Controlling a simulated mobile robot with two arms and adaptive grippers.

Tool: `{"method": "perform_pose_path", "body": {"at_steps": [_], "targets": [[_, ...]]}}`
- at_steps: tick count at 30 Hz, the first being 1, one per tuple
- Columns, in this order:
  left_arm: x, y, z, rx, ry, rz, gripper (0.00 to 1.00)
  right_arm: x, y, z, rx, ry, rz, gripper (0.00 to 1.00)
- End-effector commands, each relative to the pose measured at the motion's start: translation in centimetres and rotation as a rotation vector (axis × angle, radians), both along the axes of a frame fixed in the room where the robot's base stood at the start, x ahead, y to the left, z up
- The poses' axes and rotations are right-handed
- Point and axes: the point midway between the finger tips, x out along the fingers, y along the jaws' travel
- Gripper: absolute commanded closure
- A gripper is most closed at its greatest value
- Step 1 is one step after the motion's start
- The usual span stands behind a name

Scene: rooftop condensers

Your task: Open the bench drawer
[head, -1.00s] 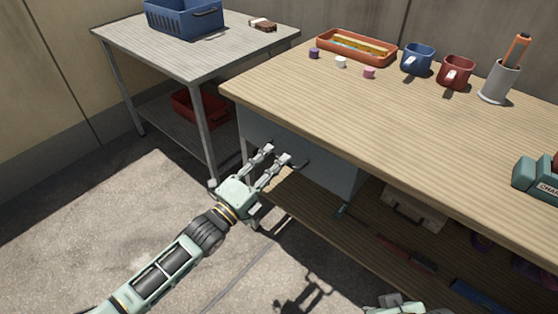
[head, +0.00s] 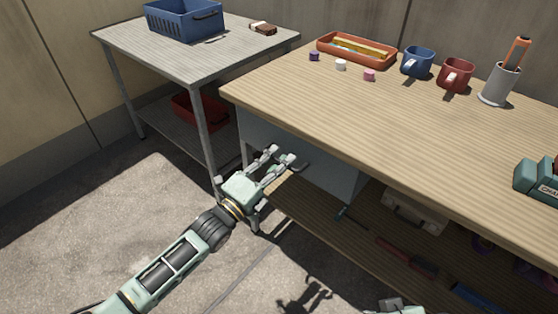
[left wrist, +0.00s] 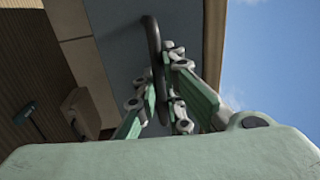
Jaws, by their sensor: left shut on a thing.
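The bench (head: 400,120) has a wooden top, and a blue-grey drawer (head: 330,181) sits under its left end. The drawer front looks closed, with no gap visible along the bench edge. Its dark bar handle (left wrist: 153,40) runs between the fingers of my left gripper (left wrist: 167,95) in the left wrist view. In the head view my left gripper (head: 283,158) is at the drawer front, shut on the handle, and the fingers hide part of it. A green part of my right arm's end (head: 385,306) shows at the bottom edge, and its fingers cannot be made out.
A grey side table (head: 190,58) with a blue crate (head: 184,20) stands left of the bench. An orange tray (head: 325,50), two mugs and a pen cup (head: 499,85) stand on the bench. A lower shelf (head: 310,219) holds tools and a case. The floor in front is clear.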

Motion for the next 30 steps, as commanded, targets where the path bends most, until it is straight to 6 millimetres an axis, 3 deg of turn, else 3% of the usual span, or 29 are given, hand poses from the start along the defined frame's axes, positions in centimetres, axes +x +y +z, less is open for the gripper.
{"method": "perform_pose_path", "body": {"at_steps": [14, 24, 25, 27, 30], "targets": [[-0.3, 0.3, -0.1, 0.002, 0.002, 0.001, 1.00, 0.0, 0.0, 0.3, 0.000, 0.000, 0.000, 1.00], [-3.0, 2.6, 0.0, 0.005, 0.006, 0.002, 1.00, 0.1, 0.0, 2.5, 0.001, -0.004, 0.000, 1.00], [-3.4, 2.8, 0.0, 0.004, 0.007, 0.002, 1.00, 0.3, 0.0, 2.2, 0.001, -0.004, -0.001, 1.00], [-4.3, 3.5, 0.0, 0.004, 0.007, 0.001, 1.00, 1.0, 0.2, -0.7, 0.000, 0.017, -0.001, 1.00], [-5.6, 4.7, 0.1, 0.005, 0.006, 0.001, 1.00, 1.4, 0.3, -3.4, 0.000, 0.033, 0.002, 1.00]]}}
